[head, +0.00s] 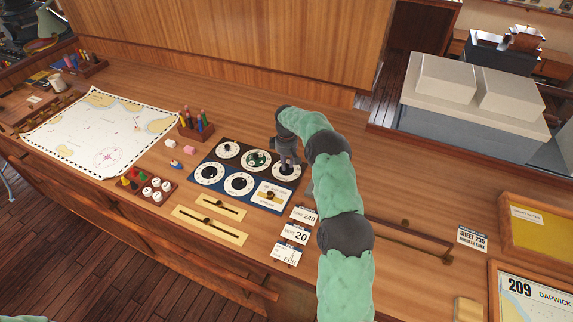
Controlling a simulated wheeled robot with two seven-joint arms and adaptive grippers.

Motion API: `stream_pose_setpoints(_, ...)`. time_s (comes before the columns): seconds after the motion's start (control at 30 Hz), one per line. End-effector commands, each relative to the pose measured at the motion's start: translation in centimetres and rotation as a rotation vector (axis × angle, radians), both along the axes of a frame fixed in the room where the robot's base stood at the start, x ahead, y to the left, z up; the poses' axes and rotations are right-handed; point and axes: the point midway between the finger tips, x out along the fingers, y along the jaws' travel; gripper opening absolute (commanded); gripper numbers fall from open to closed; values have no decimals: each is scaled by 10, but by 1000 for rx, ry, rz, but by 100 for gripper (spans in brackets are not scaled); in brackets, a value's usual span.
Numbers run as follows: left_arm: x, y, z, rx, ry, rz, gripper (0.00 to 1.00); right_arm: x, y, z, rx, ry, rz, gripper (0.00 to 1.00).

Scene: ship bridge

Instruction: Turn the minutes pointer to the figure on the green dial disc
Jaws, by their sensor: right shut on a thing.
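A dark blue dial panel (215,150) lies on the wooden counter, with white round dials in two rows. The upper middle dial has a small green disc (256,159) in it. The figure on the disc is too small to read. My right gripper (288,167) points down over the upper right dial (284,174) and is shut on the pointer knob at its middle. The gripper hides most of that pointer. The dial labels are too small to read, so I cannot confirm that it is the minutes pointer. My left gripper is out of view.
Two brass slider plates (218,208) lie in front.

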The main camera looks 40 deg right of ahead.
Motion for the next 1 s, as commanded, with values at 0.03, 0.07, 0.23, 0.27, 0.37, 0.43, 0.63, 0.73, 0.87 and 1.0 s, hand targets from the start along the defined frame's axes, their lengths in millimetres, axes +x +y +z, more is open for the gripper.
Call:
stream_pose_setpoints(0.03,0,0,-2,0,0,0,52,0,1,-1,1,0,42,0)
stream_pose_setpoints(0.07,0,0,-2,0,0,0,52,0,1,-1,1,0,70,0)
stream_pose_setpoints(0.23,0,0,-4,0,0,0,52,0,0,-1,1,0,221,0)
stream_pose_setpoints(0.27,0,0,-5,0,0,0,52,0,0,-1,1,0,246,0)
stream_pose_setpoints(0.37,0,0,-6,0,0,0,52,0,0,-1,1,0,321,0)
stream_pose_setpoints(0.43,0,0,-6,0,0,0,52,0,0,0,1,0,368,0)
stream_pose_setpoints(0.63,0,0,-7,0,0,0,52,0,0,0,1,0,468,0)
stream_pose_setpoints(0.73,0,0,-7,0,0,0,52,0,0,0,1,0,500,0)
stream_pose_setpoints(0.87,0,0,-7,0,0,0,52,0,0,0,1,0,526,0)
stream_pose_setpoints(1.0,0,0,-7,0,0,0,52,0,0,0,1,0,537,0)
